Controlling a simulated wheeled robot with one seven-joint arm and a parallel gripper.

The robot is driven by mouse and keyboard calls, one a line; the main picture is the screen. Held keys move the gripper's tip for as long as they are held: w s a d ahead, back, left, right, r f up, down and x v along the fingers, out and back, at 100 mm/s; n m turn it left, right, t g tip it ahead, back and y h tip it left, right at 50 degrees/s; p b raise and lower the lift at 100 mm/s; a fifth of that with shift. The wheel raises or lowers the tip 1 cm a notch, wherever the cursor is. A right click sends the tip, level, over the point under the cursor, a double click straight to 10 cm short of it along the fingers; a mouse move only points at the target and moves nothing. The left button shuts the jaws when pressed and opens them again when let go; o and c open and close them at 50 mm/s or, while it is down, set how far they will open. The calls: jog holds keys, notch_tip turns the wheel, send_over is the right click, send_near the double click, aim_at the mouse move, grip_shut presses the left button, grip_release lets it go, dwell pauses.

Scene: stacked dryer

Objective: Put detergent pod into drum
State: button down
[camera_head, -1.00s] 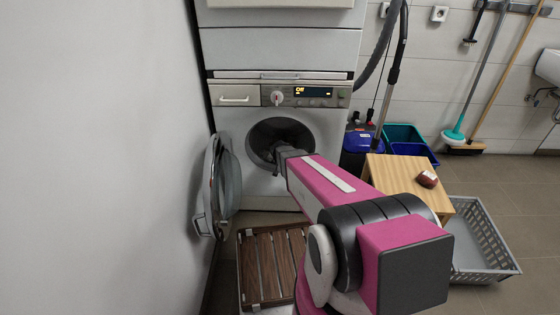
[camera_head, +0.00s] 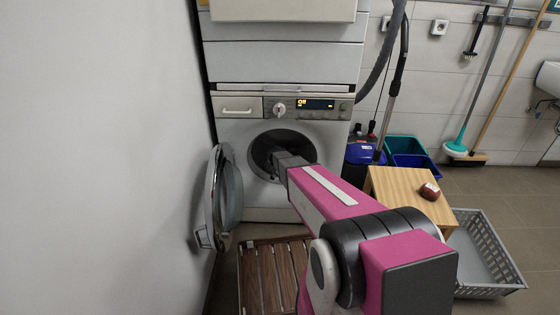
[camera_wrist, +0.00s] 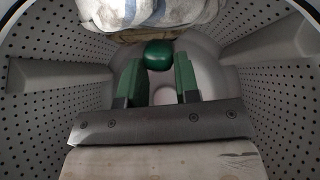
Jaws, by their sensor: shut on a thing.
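The detergent pod (camera_wrist: 158,52) is a rounded, glossy green thing between the tips of my green fingers in the wrist view. My gripper (camera_wrist: 159,66) is shut on it inside the drum. The drum (camera_wrist: 65,112) has grey perforated walls with lifting ribs at both sides. In the head view the machine's round opening (camera_head: 262,144) takes in the end of my arm, so the fingers and pod are hidden there. The door (camera_head: 224,195) stands wide open to the left.
White and bluish cloth (camera_wrist: 150,12) lies in the drum beyond the pod. A slatted wooden piece (camera_head: 268,270) lies on the floor in front. A small wooden table (camera_head: 395,185) with a dark red item (camera_head: 430,191) and a grey crate (camera_head: 490,255) stand at right.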

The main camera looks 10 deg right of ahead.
jog(key=shift+w+a+f, duration=0.1)
jog(key=c, duration=0.8)
grip_release()
jog(key=v, duration=1.1)
jog(key=s+d+r+g, duration=0.1)
jog(key=s+r+g, duration=0.1)
jog(key=s, duration=0.7)
jog(key=s+d+r+n+g+y, duration=0.1)
jog(key=s+r+g, duration=0.2)
jog(key=s, duration=0.6)
jog(key=s+d+r+n+g, duration=0.1)
jog(key=s+r+g, duration=0.1)
jog(key=s, duration=0.7)
jog(key=shift+s+d+r+g+y, duration=0.3)
jog(key=shift+s+d+r+g, duration=0.1)
jog(key=shift+g, duration=0.4)
